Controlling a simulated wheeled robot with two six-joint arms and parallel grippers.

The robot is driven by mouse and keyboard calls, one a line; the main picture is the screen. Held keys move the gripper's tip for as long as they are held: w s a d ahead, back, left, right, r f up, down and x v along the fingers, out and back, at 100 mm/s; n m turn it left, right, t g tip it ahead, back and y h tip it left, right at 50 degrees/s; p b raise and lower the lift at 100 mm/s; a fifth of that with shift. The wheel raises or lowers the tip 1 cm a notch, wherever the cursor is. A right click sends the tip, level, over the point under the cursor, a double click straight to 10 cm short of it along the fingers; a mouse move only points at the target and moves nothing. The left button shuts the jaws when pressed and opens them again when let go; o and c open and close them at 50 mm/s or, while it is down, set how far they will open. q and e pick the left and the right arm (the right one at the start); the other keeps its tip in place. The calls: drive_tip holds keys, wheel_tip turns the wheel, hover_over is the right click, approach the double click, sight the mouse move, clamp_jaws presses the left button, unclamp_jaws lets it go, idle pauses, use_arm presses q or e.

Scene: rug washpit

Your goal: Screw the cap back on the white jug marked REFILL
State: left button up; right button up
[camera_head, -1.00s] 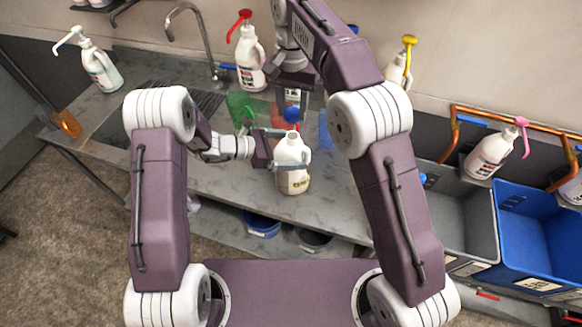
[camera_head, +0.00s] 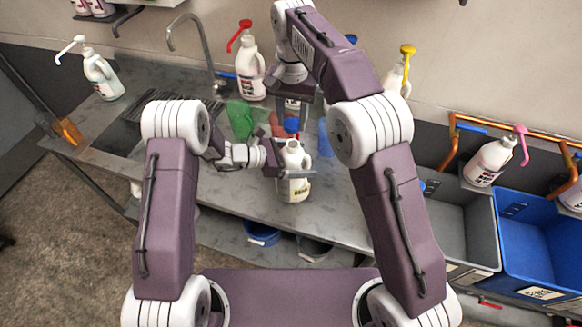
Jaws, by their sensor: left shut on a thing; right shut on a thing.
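The white jug (camera_head: 293,190) stands upright on the grey bench in front of me, its neck uncovered and its label too small to read. My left gripper (camera_head: 293,174) comes in from the left and is shut on the jug's body. The blue cap (camera_head: 291,126) is just above the jug's mouth, with a small gap seeming to remain between them. My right gripper (camera_head: 292,108) reaches down from above and is shut on the cap. Its fingers are partly hidden by its own wrist.
Behind stand a red-pump bottle (camera_head: 249,65), a green jug (camera_head: 240,119) and a yellow-pump bottle (camera_head: 398,75). A tap (camera_head: 188,40) and a white-pump bottle (camera_head: 101,75) are at left. A pink-pump bottle (camera_head: 490,160) and a blue bin (camera_head: 541,240) are at right.

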drive_tip(key=shift+d+f, duration=0.15)
drive_tip(key=shift+f, duration=2.05)
drive_tip(key=shift+f, duration=0.9)
drive_tip(key=shift+f, duration=0.55)
